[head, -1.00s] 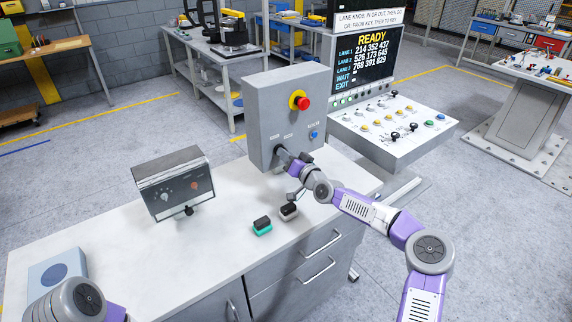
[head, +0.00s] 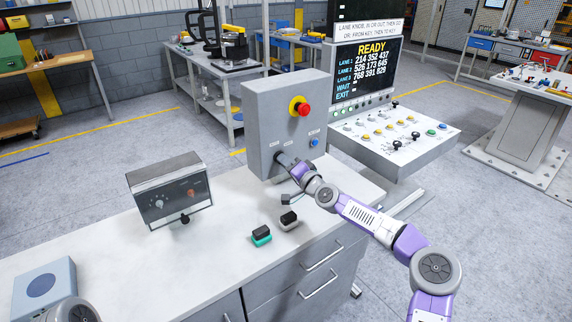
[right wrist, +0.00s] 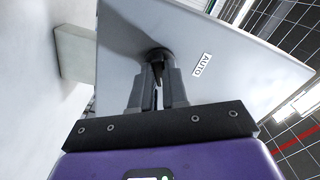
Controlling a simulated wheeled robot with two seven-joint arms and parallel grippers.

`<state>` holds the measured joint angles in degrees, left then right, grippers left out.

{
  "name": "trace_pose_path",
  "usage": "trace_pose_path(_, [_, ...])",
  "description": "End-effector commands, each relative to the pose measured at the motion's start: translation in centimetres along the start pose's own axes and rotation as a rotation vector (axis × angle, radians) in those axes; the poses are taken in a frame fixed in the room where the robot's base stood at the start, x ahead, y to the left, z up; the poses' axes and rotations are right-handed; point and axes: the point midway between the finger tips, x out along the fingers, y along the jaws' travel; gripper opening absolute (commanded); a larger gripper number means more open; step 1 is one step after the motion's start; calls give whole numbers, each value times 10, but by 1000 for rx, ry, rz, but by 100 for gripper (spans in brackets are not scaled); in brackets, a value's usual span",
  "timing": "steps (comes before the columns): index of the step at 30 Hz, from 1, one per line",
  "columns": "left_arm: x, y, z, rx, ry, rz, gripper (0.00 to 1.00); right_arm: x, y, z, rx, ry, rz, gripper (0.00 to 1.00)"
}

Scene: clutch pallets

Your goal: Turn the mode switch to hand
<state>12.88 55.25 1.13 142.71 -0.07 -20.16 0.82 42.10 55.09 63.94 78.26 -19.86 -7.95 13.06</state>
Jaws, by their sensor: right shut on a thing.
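The grey control box (head: 262,108) stands at the back of the white bench, with a red button on a yellow ring and a blue button on its face. My right gripper (head: 281,160) is at the lower part of that face. In the right wrist view, the gripper (right wrist: 158,90) is shut on the black mode switch (right wrist: 158,56), one finger on each side. A label reading AUTO (right wrist: 201,65) shows to the right of the switch. The fingers hide much of the switch, so I cannot tell its setting. My left gripper is out of view.
A grey box with dials (head: 170,192) stands left on the bench. A green-and-black block (head: 261,238) and a grey-and-black block (head: 288,222) lie in front of the control box. A blue-grey box (head: 44,287) is at the near left. A lane console (head: 395,135) stands behind, right.

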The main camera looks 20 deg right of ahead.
Motion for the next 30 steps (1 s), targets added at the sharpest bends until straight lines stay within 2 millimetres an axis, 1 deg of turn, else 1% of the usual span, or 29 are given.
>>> trace_pose_path(8, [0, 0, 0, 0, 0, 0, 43, 0, 0, 0, 6, -1, 0, 0])
trace_pose_path(9, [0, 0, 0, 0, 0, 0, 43, 0, 0, 0, 6, -1, 0, 18])
trace_pose_path(13, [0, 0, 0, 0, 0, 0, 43, 0, 0, 0, 5, -1, 0, 38])
trace_pose_path(23, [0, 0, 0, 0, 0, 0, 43, -2, 0, 0, 3, 0, 0, 39])
trace_pose_path(26, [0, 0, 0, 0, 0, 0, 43, -9, 0, -1, 2, 0, 1, 39])
trace_pose_path(30, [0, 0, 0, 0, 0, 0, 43, -27, 1, -1, 1, 0, 2, 39])
